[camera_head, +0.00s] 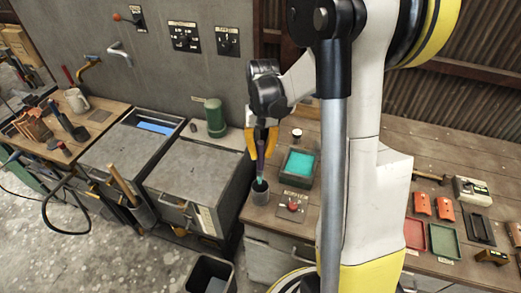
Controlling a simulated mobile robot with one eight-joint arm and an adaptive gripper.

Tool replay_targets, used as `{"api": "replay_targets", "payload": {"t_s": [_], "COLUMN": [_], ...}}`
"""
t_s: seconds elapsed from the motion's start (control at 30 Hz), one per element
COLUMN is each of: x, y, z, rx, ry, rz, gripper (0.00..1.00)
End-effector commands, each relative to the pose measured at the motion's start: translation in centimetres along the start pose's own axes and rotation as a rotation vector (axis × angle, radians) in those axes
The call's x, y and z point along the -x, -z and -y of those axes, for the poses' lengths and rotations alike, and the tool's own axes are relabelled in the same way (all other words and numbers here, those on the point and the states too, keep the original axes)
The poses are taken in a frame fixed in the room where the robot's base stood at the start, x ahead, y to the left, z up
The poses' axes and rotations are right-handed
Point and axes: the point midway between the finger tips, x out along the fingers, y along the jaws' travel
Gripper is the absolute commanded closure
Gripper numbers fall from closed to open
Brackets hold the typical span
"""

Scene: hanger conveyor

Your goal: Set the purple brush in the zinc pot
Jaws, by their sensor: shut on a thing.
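The zinc pot (260,194) is a small grey cylinder at the left front edge of the wooden bench, left of my arm. My gripper (261,148), with yellow fingers, points down above the pot and is shut on the purple brush (261,160). The brush hangs nearly upright with its teal lower end (259,180) at the pot's mouth. The lower end appears to be within the rim, but I cannot tell how deep it is or whether it touches the pot.
A box with a teal top (298,164) and a red button box (292,206) stand close right of the pot. A dark bin (210,274) is on the floor below. My arm hides part of the bench.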

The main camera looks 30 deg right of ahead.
Motion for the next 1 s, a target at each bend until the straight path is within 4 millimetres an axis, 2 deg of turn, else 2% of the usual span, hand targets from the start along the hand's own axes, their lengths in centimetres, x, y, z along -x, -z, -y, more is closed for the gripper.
{"api": "replay_targets", "payload": {"t_s": [0.03,0.6,0.8,1.0], "x": [-1.1,-8.3,-9.8,-10.2], "y": [0.2,1.2,1.4,1.5], "z": [0.0,-0.3,-0.4,-0.4], "rx": [0.000,0.000,0.000,0.000], "ry": [0.000,0.000,0.000,0.000], "rz": [0.000,0.000,0.000,0.000], "gripper": [1.00,1.00,1.00,1.00]}}
